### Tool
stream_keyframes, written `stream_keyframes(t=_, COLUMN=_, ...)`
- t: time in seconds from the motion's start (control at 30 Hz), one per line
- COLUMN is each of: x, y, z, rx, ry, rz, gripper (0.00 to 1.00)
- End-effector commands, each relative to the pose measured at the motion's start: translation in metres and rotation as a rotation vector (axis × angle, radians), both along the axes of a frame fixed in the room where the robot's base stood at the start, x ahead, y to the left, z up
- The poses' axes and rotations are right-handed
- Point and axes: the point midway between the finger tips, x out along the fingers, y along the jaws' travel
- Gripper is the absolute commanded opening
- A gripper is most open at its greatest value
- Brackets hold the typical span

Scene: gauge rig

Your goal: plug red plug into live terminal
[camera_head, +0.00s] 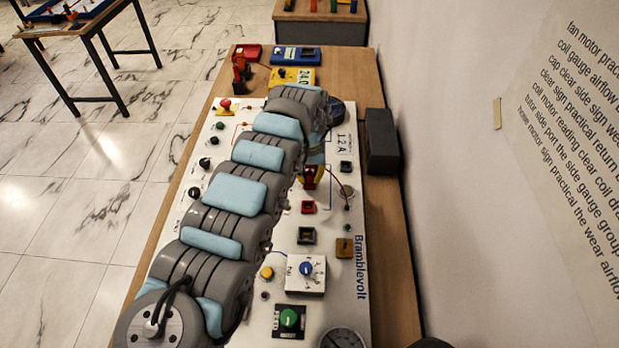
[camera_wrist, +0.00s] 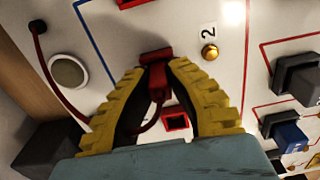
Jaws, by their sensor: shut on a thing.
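The red plug (camera_wrist: 157,80) is held between the yellow ribbed fingertips of my gripper (camera_wrist: 155,72) in the wrist view. A red cable runs from it to a black hole (camera_wrist: 38,27) in the panel at upper left. A red square socket (camera_wrist: 176,121) shows between the fingers, apart from the plug in the picture. In the head view my gripper (camera_head: 311,178) is over the panel's right half, partly hidden by my arm. A red-rimmed socket (camera_head: 308,207) lies near it. I cannot tell which fitting is the live terminal.
The white panel (camera_head: 345,290) carries knobs, a gauge (camera_head: 343,339) and black sockets. A brass stud (camera_wrist: 209,52) sits near the label "2". A dark box (camera_head: 381,141) stands at the panel's right edge. Black blocks (camera_wrist: 297,77) rise at right in the wrist view.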

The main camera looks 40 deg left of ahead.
Motion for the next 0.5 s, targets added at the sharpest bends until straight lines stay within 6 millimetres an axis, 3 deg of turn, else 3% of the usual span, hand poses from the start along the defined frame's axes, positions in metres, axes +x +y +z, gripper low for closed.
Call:
stream_keyframes(t=0.17, x=0.0002, y=-0.0002, z=-0.0022, rx=0.0, ry=0.0, rz=0.0, gripper=0.0)
stream_keyframes(t=0.2, x=0.0003, y=0.0, z=-0.0025, rx=0.0, ry=0.0, rz=0.0, gripper=0.24)
stream_keyframes(t=0.27, x=0.0003, y=0.0, z=-0.0026, rx=0.0, ry=0.0, rz=0.0, gripper=0.37)
stream_keyframes(t=0.5, x=0.0001, y=0.0, z=-0.0026, rx=0.0, ry=0.0, rz=0.0, gripper=0.37)
